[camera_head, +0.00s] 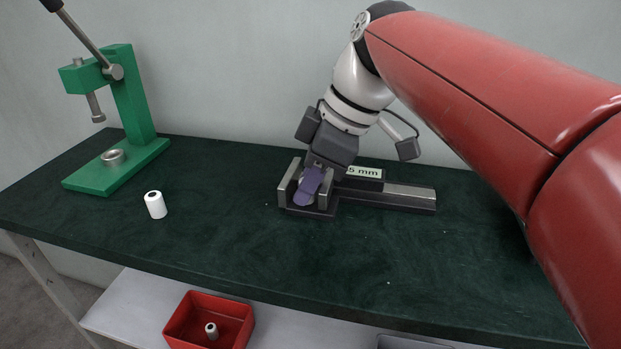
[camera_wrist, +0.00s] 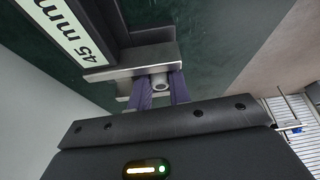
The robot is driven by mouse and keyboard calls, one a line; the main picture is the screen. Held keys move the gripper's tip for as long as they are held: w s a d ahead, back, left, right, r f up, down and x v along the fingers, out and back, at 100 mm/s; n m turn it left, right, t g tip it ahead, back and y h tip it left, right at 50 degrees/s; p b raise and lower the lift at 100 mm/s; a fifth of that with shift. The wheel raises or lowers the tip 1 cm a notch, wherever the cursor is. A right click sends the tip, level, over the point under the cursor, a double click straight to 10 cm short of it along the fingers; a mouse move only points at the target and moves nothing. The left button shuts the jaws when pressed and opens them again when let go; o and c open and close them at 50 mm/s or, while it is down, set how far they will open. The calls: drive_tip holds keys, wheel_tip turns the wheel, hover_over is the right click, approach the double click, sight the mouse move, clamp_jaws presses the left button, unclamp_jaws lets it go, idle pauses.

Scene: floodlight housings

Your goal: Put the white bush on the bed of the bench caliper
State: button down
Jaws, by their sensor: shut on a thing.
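The bench caliper (camera_head: 400,197) stands on the dark green bench, its two upright jaws at its left end. My gripper (camera_head: 308,190) reaches down between these jaws with its purple fingers. In the wrist view the fingers are shut on a pale, whitish bush (camera_wrist: 160,81), whose round end with a hole shows between them. The caliper's metal jaw (camera_wrist: 130,61) is right beside the bush there. In the head view the fingers hide the held bush. I cannot tell whether it touches the bed. Another white bush (camera_head: 155,205) stands upright on the bench, left of the caliper.
A green lever press (camera_head: 135,100) with a metal ring on its base stands at the back left. A red bin (camera_head: 250,325) on the lower shelf holds a small white bush (camera_head: 211,331). A "45 mm" label (camera_wrist: 65,30) is on the caliper. The bench front is clear.

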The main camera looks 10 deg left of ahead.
drive_tip(key=shift+f, duration=0.15)
drive_tip(key=c, duration=1.3)
unclamp_jaws()
drive_tip(key=p+v, duration=0.1)
drive_tip(key=v, duration=1.1)
drive_tip(key=shift+r+p, duration=0.2)
drive_tip(key=shift+p, duration=0.2)
